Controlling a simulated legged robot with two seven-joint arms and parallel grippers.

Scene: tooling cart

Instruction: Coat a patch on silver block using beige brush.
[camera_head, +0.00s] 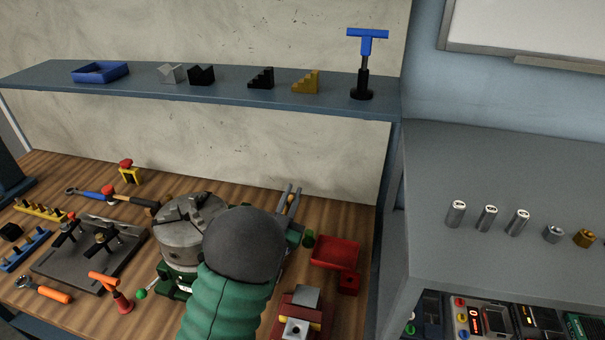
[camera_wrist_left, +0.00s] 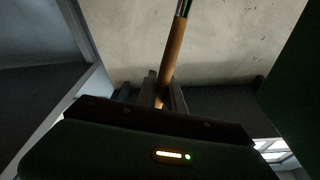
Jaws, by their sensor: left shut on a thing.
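My left arm comes in from the bottom middle of the head view. Its gripper (camera_head: 289,198) shows as two thin grey fingers beyond the dark round wrist joint, over the back of the bench. In the left wrist view, the gripper (camera_wrist_left: 163,92) is shut on the tan handle of the beige brush (camera_wrist_left: 172,62). The brush leans slightly, and its far end runs out of the top of that view. I cannot make out the brush in the head view. A silver block (camera_head: 306,297) sits at the red vise, front right of the arm. My right gripper is not in view.
A grey chuck (camera_head: 183,232) stands left of my arm. A red tray (camera_head: 335,252) lies to the right. A shelf (camera_head: 230,96) with a silver V-shaped block (camera_head: 171,73) overhangs the bench. A grey cabinet (camera_head: 500,170) borders the right side.

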